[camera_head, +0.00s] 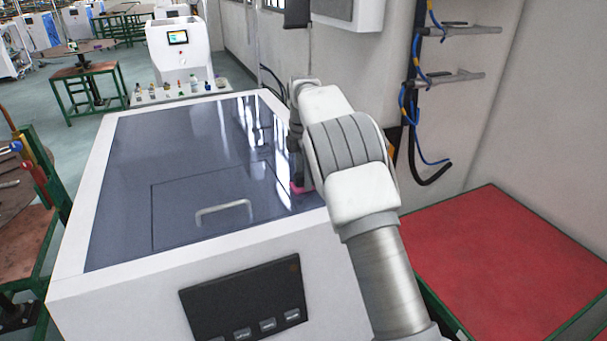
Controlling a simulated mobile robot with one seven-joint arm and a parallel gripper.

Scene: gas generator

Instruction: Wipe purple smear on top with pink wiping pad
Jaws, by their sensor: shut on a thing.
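The gas generator (85,295) is a white box with a dark, glossy top panel (165,150). My gripper (296,180) is over the right part of this panel, mostly hidden behind my own arm. It is shut on the pink wiping pad (298,188), of which only a small pink edge shows beside the arm. The pad is at or very close to the panel surface; I cannot tell whether it touches. No purple smear shows on the visible part of the panel. The area behind my arm is hidden.
A metal handle (224,212) stands up from the panel's front part. A red-topped table (500,265) is at the right. Wall brackets with blue hoses (408,95) hang above it. Small bottles (180,88) and a white machine (180,50) stand behind the generator.

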